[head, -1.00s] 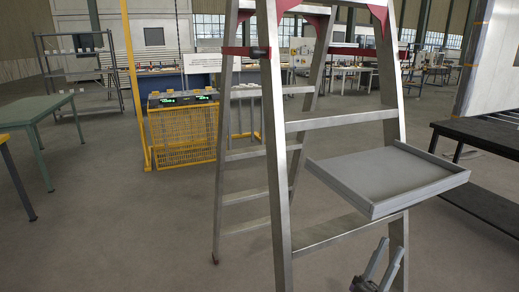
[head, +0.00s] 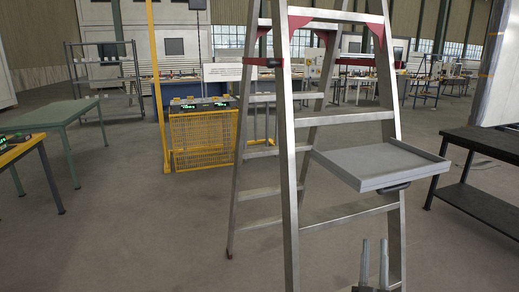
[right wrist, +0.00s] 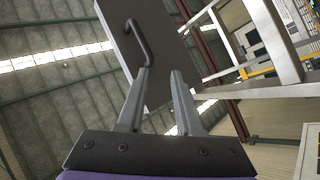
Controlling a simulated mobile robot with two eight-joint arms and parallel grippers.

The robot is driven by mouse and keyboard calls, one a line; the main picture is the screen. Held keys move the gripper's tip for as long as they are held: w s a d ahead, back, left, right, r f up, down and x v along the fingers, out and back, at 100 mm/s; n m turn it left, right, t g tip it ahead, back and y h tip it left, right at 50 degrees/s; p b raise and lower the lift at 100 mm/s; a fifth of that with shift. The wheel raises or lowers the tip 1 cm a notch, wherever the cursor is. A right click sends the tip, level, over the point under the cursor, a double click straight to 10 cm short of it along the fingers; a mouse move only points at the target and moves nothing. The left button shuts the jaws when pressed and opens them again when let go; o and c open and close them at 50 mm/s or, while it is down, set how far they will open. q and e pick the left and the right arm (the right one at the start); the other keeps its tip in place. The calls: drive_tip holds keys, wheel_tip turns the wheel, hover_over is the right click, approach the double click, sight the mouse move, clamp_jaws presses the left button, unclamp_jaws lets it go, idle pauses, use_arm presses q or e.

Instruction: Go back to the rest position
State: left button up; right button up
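My right gripper (head: 374,242) shows at the bottom of the head view, below the grey tray (head: 385,183) on the metal stepladder (head: 290,160). Its two fingers point up and stand apart with nothing between them. In the right wrist view the gripper (right wrist: 160,72) is also open and empty. A plate-like surface, seemingly the tray's underside (right wrist: 170,50), lies beyond the fingertips with a dark handle (right wrist: 138,42) on it. The handle also shows under the tray's near right side in the head view (head: 395,188). My left gripper is out of view.
A black two-tier table (head: 485,150) stands at the right. A green table (head: 50,112) and a yellow-edged table (head: 25,147) stand at the left. A yellow mesh cage (head: 200,140) is behind the ladder. The floor between the left tables and ladder is clear.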

drive_tip(key=s+a+f+g+y, duration=0.2)
drive_tip(key=a+f+g+y, duration=0.35)
drive_tip(key=f, duration=0.25)
drive_tip(key=s+a+f+m+g+y, duration=0.1)
drive_tip(key=s+a+f+g, duration=0.1)
drive_tip(key=s+f+g, duration=0.8)
drive_tip(key=s+a+f+m+g+y, duration=0.15)
drive_tip(key=s+f+g, duration=0.25)
drive_tip(key=s+f, duration=0.8)
use_arm(q)
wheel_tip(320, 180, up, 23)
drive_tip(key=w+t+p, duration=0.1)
drive_tip(key=p, duration=1.9)
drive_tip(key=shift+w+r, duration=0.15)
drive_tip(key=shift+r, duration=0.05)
use_arm(e)
wheel_tip(320, 180, up, 26)
drive_tip(key=s, duration=0.2)
drive_tip(key=shift+s+d+r+t+h, duration=0.15)
drive_tip(key=shift+s+d+t+h, duration=0.15)
drive_tip(key=shift+t, duration=0.15)
drive_tip(key=shift+s+m, duration=0.15)
drive_tip(key=shift+m, duration=0.1)
